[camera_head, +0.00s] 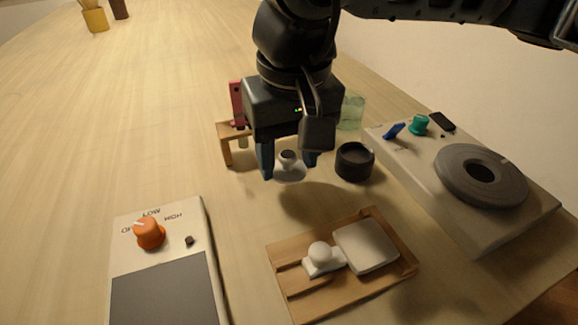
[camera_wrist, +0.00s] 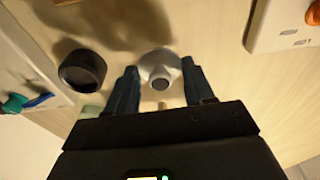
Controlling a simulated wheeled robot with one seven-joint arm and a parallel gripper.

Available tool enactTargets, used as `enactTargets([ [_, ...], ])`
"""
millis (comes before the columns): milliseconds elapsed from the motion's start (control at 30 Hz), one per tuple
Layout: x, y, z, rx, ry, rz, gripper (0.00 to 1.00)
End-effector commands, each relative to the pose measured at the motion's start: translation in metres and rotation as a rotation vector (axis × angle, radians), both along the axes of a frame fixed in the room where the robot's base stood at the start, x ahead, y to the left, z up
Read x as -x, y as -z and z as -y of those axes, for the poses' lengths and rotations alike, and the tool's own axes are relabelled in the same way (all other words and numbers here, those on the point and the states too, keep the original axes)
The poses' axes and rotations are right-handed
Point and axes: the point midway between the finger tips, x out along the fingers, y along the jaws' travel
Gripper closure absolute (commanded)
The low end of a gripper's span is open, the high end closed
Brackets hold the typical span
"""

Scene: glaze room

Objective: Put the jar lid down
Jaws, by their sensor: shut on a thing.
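The jar lid (camera_head: 290,175) is a pale grey disc with a dark-topped knob. My gripper (camera_head: 289,167) is shut on it, with one blue finger on each side. The lid hangs above the wooden table, and a shadow lies below it. In the wrist view the lid (camera_wrist: 160,64) shows between the two fingertips (camera_wrist: 161,78), its knob facing the camera. A dark round open pot (camera_head: 355,162) stands just right of the lid in the head view; it also shows in the wrist view (camera_wrist: 82,71).
A wooden tray (camera_head: 335,294) holding a white knobbed piece and a pale block lies in front. A control box with an orange knob (camera_head: 149,233) is front left. A wheel unit (camera_head: 482,176) is at right. A small wooden stand (camera_head: 226,145) and green glass (camera_head: 351,110) are behind.

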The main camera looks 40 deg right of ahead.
Motion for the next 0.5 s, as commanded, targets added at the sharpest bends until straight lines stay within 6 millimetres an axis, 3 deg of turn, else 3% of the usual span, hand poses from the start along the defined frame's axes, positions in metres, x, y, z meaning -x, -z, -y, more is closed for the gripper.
enactTargets([
  [200, 0.001, 0.027, 0.000, -0.002, 0.000, -0.003, 0.76],
  [500, 0.000, 0.030, 0.000, 0.000, 0.000, 0.000, 0.76],
])
